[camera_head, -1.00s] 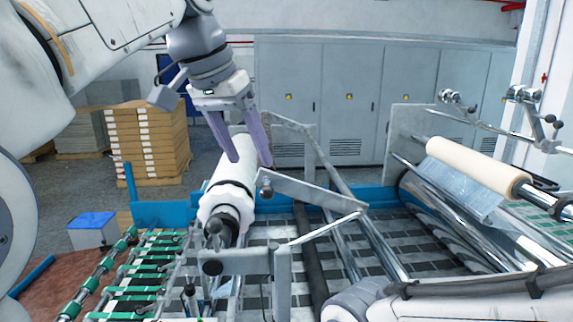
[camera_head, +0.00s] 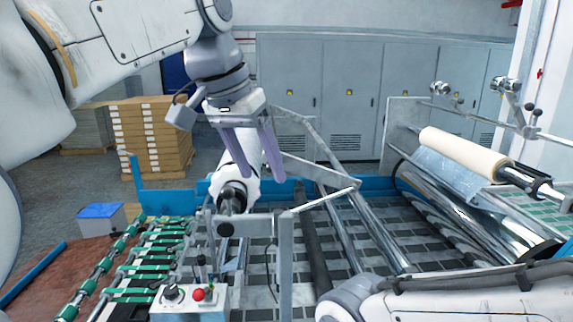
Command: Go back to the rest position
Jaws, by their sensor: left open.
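My left gripper (camera_head: 260,168) points down with its two purple fingers spread apart. It is in front of the white roll (camera_head: 243,182) in the view, and its fingers hide part of that roll. I cannot tell whether the fingers touch it. The roll lies on its dark shaft (camera_head: 231,198) in the metal frame, left of centre. My right arm lies across the bottom right, and its gripper is out of view.
A cream roll (camera_head: 465,152) with clear film sits on the machine at right. Green-banded rollers (camera_head: 150,262) and a control box (camera_head: 190,300) with a red button are at lower left. Stacked boxes (camera_head: 150,135) and grey cabinets (camera_head: 350,90) stand behind.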

